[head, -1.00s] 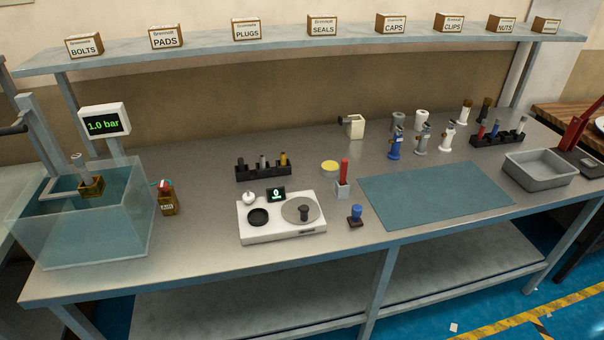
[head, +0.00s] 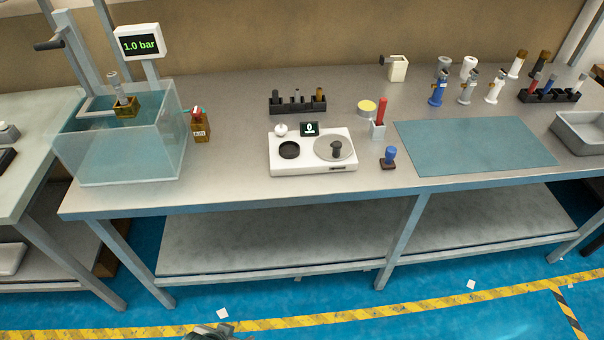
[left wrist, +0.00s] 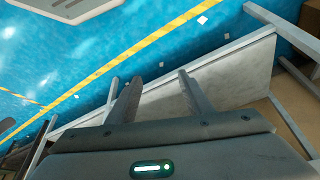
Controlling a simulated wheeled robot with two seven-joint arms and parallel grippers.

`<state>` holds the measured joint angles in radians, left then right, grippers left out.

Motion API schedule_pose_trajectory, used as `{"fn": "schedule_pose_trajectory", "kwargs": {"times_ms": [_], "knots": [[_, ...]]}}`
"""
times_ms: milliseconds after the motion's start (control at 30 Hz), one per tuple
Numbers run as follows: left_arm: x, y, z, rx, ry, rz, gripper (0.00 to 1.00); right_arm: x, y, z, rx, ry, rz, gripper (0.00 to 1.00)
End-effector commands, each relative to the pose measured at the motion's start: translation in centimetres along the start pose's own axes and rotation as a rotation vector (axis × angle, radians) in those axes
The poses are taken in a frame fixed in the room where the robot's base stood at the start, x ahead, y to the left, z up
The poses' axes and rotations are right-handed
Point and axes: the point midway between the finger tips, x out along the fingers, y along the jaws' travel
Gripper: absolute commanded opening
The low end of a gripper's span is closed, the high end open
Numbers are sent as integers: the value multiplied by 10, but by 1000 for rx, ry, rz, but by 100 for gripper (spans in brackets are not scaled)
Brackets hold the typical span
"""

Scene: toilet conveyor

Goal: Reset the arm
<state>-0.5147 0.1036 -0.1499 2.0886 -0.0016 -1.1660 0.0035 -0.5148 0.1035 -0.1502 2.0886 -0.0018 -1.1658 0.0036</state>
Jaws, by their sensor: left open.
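My left gripper (left wrist: 157,93) shows in the left wrist view with its two fingers apart and nothing between them. It points toward the floor and the bench's lower shelf (left wrist: 230,75). In the head view a small dark part of my own arm shows at the bottom edge, and I cannot make out a gripper there. My right gripper is not in view.
The steel workbench (head: 235,190) carries a water tank (head: 120,150), a white scale (head: 312,165), a teal mat (head: 475,148), a grey tray (head: 580,135) and several small bottles and fittings. The blue floor (head: 320,295) in front is mostly clear, with yellow tape.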

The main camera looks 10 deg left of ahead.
Motion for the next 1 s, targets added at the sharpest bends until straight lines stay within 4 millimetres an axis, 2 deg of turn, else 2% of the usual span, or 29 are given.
{"fn": "schedule_pose_trajectory", "kwargs": {"times_ms": [33,200,500,600,700,800,1000], "knots": [[28,3,8,1,5,3,46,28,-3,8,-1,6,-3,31],[107,13,30,5,57,16,46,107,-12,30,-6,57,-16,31],[219,32,87,16,150,40,46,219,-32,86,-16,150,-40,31],[246,37,108,19,179,48,46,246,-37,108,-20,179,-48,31],[264,41,125,22,204,54,46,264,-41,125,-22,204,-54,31],[275,44,138,24,222,58,46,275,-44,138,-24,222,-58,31],[281,46,146,26,238,62,46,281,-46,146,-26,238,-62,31]]}}
